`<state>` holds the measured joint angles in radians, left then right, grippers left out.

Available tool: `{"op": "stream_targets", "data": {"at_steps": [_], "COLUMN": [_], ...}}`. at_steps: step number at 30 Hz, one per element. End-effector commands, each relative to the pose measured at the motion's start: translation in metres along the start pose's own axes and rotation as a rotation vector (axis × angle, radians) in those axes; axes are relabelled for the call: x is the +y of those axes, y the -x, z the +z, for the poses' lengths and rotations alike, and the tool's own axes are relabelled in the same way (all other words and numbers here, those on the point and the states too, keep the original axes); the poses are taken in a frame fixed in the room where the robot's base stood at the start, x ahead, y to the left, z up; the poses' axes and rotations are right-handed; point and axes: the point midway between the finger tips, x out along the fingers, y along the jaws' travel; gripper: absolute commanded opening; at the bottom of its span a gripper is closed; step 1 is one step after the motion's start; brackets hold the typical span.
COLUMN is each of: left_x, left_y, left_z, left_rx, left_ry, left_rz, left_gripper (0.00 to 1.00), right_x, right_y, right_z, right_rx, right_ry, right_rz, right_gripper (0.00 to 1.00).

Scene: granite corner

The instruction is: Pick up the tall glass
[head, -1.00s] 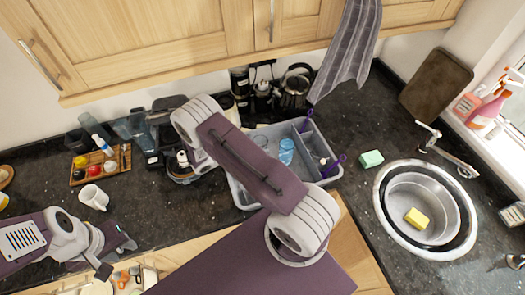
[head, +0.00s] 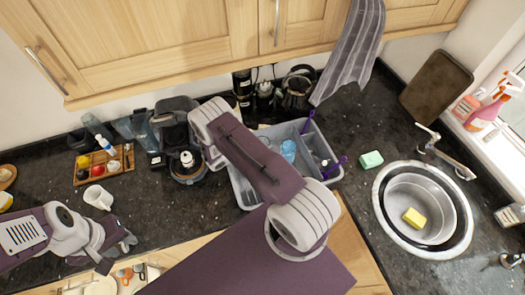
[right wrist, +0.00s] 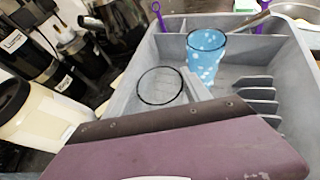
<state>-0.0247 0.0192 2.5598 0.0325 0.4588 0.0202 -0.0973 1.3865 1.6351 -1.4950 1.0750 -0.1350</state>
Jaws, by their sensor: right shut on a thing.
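The tall glass (right wrist: 160,86) is clear with a thin dark rim, and in the right wrist view it shows just beyond my purple and black wrist, over the grey tray. My right gripper (right wrist: 193,88) is shut on it. One grey finger shows at the glass's right side; the lower part of the glass is hidden. In the head view my right arm hides the right gripper and this glass. My left gripper (head: 122,244) is over the counter at the lower left, far from the glass. Its jaw gap is not clear.
A blue dotted glass (right wrist: 207,54) stands close by in the divided grey tray (head: 329,146), also showing in the head view (head: 288,150). Purple-handled tools stand at the tray's edges. A white mug (head: 98,197) is near my left gripper. The sink (head: 378,205) is at right.

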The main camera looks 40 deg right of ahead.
Motion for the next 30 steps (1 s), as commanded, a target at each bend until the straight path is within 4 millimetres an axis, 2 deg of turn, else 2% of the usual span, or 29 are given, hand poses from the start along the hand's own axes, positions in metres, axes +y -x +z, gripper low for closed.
{"op": "stream_targets", "data": {"at_steps": [5,8,18,21,30], "left_x": [0.000,0.000,-0.001,-0.001,-0.001], "left_y": [-0.001,-0.005,-0.027,-0.030,-0.030], "left_z": [0.000,0.001,0.003,0.003,0.003], "left_rx": [0.000,0.000,0.000,0.000,0.000], "left_ry": [0.000,0.000,0.000,0.000,0.000], "left_rz": [0.000,0.000,0.000,0.000,0.000], "left_gripper": [0.36,0.36,0.36,0.36,0.36], "right_x": [0.000,0.001,0.000,0.000,0.000], "right_y": [0.001,0.005,0.037,0.044,0.048], "right_z": [0.002,0.010,0.069,0.081,0.089], "right_rx": [0.000,-0.001,-0.001,-0.001,-0.001], "right_ry": [0.001,-0.001,-0.004,-0.003,0.001], "right_rz": [-0.001,0.000,0.002,0.000,-0.001], "right_gripper": [0.00,0.00,0.00,0.00,0.00]}}
